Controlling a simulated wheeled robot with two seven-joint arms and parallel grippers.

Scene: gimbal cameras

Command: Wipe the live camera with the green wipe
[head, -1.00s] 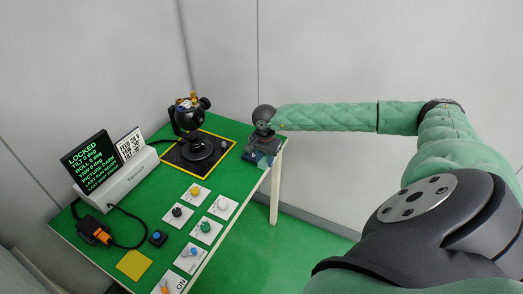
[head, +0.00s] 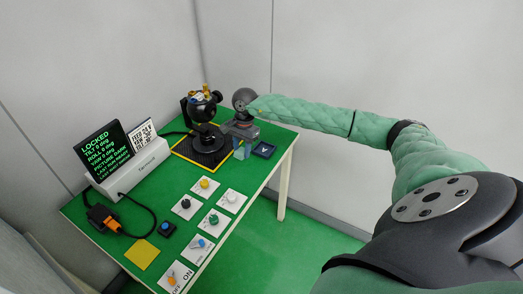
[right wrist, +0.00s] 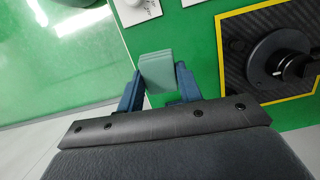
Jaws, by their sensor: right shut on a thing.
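The camera (head: 203,103) is a dark round body on a black gimbal stand, with brass-coloured parts on top, at the back of the green table. The stand is on a black mat (head: 184,153) with a yellow border. My right gripper (head: 241,149) is just right of the stand, above the table. In the right wrist view my right gripper (right wrist: 158,82) has its blue fingers shut on the grey-green wipe (right wrist: 157,68), a small block. The wipe is apart from the camera. The stand's round base shows at the right there. My left gripper is out of view.
A terminal (head: 131,172) with a "LOCKED" screen (head: 104,146) stands at the left. Several knob plates (head: 214,221), a yellow square (head: 142,254) and a cabled black box (head: 103,217) occupy the front.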

